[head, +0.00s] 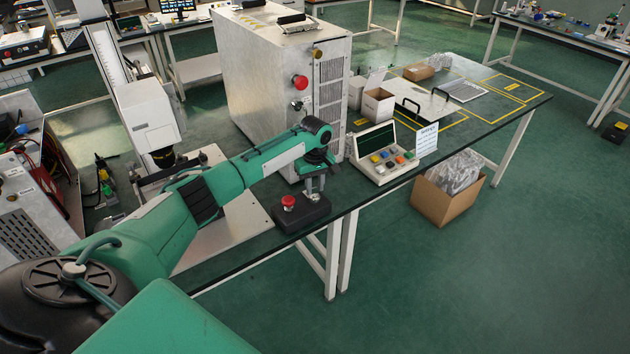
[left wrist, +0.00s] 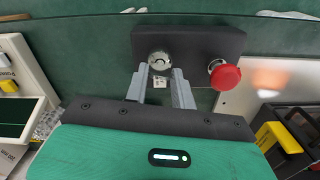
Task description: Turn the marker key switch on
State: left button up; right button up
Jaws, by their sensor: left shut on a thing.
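The marker key switch (left wrist: 159,59) is a round silver part on a black control box (left wrist: 200,42), next to a red mushroom button (left wrist: 225,76). In the head view the box (head: 302,216) lies on the dark table, with the red button (head: 288,201) at its left. My left gripper (head: 315,194) reaches down over the box's right part, hiding most of the key switch. In the left wrist view my left gripper (left wrist: 160,70) has one fingertip on each side of the key switch, shut on it. The exact turn of the key is hard to tell. My right gripper is not in view.
A large grey metal cabinet (head: 262,85) stands behind my left arm. A console with coloured buttons (head: 384,155) is right of the box. An open cardboard box (head: 445,193) is on the floor. The table's front edge runs close to the control box.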

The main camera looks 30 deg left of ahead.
pick_arm(q)
jog(key=shift+r+m+p, duration=0.25)
jog(key=shift+m+p, duration=0.55)
jog(key=shift+m, duration=0.1)
jog(key=m+p, duration=0.2)
jog(key=shift+f+m, duration=0.1)
jog(key=shift+m, duration=0.2)
jog(key=m+p, duration=0.1)
jog(key=m, duration=0.2)
jog(key=shift+f+m+p, duration=0.1)
jog(key=shift+m+p, duration=0.45)
jog(key=shift+m, duration=0.65)
jog(key=o, duration=1)
notch_tip(320, 180, up, 14)
jog(key=b, duration=0.2)
jog(key=shift+f+b, duration=0.1)
jog(key=shift+b, duration=0.2)
